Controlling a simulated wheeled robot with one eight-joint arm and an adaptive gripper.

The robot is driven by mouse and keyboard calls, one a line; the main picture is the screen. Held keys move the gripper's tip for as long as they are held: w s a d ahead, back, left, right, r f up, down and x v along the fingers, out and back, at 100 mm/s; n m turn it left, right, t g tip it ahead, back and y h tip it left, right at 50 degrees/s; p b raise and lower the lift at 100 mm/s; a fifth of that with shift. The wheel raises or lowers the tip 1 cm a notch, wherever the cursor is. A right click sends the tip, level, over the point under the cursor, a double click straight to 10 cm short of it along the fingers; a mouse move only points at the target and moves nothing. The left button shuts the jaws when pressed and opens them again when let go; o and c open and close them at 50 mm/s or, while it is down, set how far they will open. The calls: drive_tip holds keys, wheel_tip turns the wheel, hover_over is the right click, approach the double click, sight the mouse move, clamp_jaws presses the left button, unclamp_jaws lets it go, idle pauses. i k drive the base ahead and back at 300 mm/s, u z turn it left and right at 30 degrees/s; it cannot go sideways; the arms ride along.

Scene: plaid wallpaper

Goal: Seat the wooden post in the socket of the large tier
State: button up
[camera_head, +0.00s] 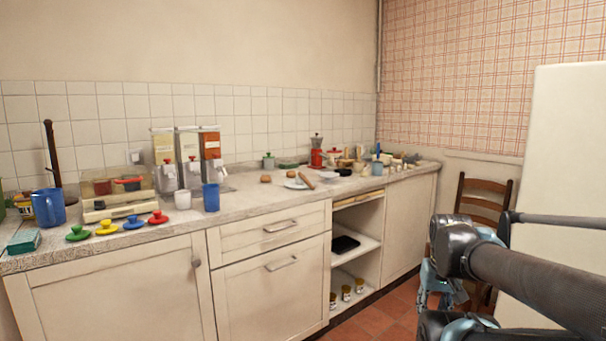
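A short light-brown wooden piece (306,179), possibly the wooden post, lies tilted beside or on a white round plate (294,186) on the counter. The plate may be the large tier; I cannot make out a socket at this size. A dark, slim upright post (52,150) also stands at the far left of the counter, its foot partly hidden by a blue mug. My gripper (436,296) is at the lower right, in front of the cabinets and well away from the counter-top objects. Its fingers are partly hidden by my arm, so its opening is unclear.
The counter (255,203) holds a blue mug (48,207), colored knobbed lids (107,228), a blue cup (211,197), dispensers (187,158) and clutter at the right. Open shelves (350,262) hold small jars. A chair (483,200) and white fridge (568,180) stand right.

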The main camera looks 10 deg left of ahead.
sight(306, 188)
drive_tip(key=i, duration=0.95)
